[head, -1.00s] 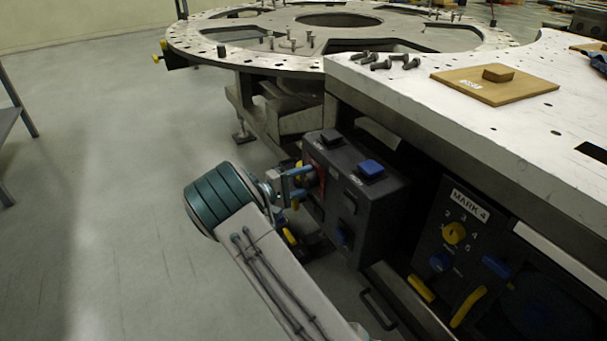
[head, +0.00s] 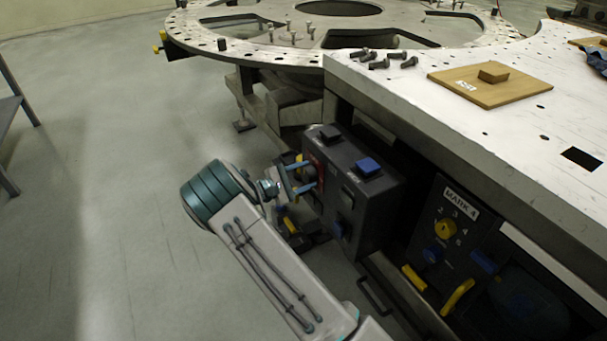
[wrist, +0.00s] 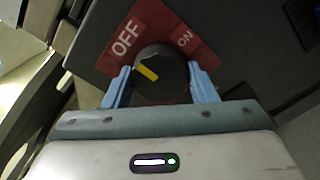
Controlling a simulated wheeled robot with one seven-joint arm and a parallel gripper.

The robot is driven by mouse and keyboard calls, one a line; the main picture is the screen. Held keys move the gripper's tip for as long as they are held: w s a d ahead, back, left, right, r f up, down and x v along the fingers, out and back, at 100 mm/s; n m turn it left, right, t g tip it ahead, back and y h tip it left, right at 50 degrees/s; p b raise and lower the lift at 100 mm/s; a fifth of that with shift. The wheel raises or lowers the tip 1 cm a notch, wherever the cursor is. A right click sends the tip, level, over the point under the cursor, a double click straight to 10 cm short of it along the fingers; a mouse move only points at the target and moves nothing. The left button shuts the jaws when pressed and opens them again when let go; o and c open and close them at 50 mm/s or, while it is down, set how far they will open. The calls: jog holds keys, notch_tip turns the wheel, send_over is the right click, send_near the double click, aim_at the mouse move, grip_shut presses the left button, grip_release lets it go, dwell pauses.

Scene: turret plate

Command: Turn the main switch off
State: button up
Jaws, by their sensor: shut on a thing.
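The main switch (wrist: 160,68) is a round dark knob with a yellow pointer mark, in front of a red plate (wrist: 127,38) lettered OFF on the left and ON on the right. In the head view my gripper (head: 304,181) reaches the red plate on the left face of the dark control box (head: 372,215). The knob is mostly hidden there by the fingers.
The control box has a blue button (head: 368,166) and a black one (head: 330,132) on top. A MARK 4 panel (head: 452,225) with a yellow dial is to the right. The white table (head: 440,110) overhangs above. Open floor lies left.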

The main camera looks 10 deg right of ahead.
dwell(0.4)
jog(key=o, duration=1)
jog(key=shift+a, duration=0.1)
jog(key=p+v, duration=0.1)
jog(key=v, duration=1.2)
jog(key=shift+s+a, duration=0.15)
jog(key=shift+a, duration=0.2)
